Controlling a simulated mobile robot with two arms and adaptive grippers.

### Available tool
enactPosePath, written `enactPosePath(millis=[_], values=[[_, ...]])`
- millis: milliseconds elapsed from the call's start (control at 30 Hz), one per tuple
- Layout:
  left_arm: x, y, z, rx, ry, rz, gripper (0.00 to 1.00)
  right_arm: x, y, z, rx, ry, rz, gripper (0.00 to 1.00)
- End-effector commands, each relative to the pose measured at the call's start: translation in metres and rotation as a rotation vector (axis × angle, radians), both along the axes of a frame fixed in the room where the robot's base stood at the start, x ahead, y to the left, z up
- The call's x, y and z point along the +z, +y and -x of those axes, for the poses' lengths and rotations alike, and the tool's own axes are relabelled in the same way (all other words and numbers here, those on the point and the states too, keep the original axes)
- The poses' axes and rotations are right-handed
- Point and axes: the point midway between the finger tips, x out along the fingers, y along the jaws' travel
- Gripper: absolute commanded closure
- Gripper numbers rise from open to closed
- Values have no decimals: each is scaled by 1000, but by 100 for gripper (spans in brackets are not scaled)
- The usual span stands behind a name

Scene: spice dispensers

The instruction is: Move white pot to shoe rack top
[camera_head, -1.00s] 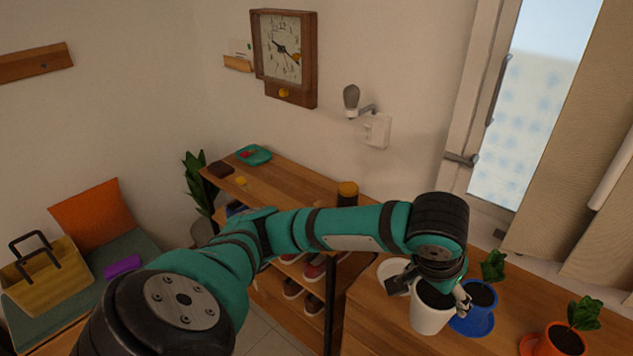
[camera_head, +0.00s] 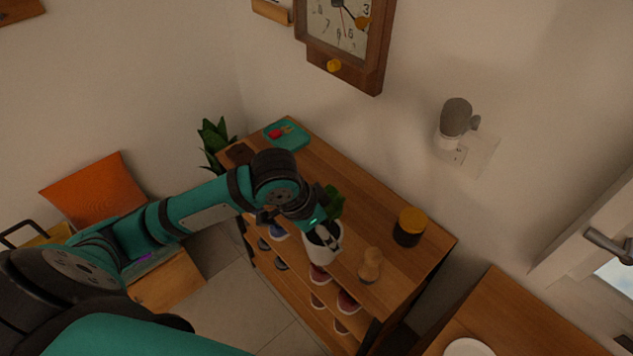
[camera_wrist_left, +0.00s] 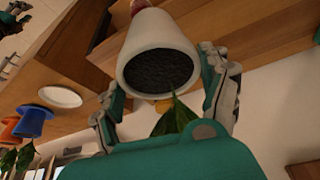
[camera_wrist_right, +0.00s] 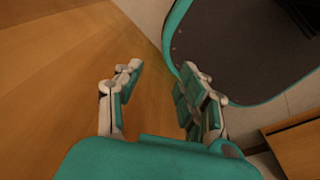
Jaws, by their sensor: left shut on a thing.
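The white pot (camera_head: 322,246) with dark soil and a green plant is in my left gripper (camera_head: 318,228), at the front edge of the shoe rack top (camera_head: 365,215). The left wrist view shows the pot (camera_wrist_left: 157,40) between the two fingers of the left gripper (camera_wrist_left: 165,90), which is shut on it. I cannot tell whether the pot's base touches the rack top. My right gripper (camera_wrist_right: 155,85) shows only in the right wrist view. Its fingers are apart with nothing between them, above a wooden surface.
On the rack top stand a dark jar with a yellow lid (camera_head: 409,227), a small wooden shaker (camera_head: 371,264) close to the pot, a teal tray (camera_head: 286,135) and a dark brown item (camera_head: 240,153). Shoes (camera_head: 348,301) fill the shelves below. A white saucer (camera_head: 469,347) lies on the other table.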

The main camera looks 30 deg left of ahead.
Motion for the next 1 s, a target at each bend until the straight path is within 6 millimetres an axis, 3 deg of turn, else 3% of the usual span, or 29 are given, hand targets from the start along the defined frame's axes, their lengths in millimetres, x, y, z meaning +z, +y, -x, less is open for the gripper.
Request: enactPosePath(millis=[200, 367, 467, 733, 1000], values=[[-18, 7, 10, -147, -4, 2, 80, 5, -18, 36, -1, 56, 25, 60], [-20, 19, -11, -162, -7, 1, 80, 11, -24, 50, -1, 75, 33, 60], [-22, 30, -34, -160, -7, 2, 80, 16, -24, 48, -1, 71, 32, 60], [-28, 59, -95, -160, -6, 4, 80, 31, -12, 14, -3, 18, 14, 60], [-34, 76, -129, -164, -6, 2, 80, 36, -5, 23, -2, 33, 8, 60]])
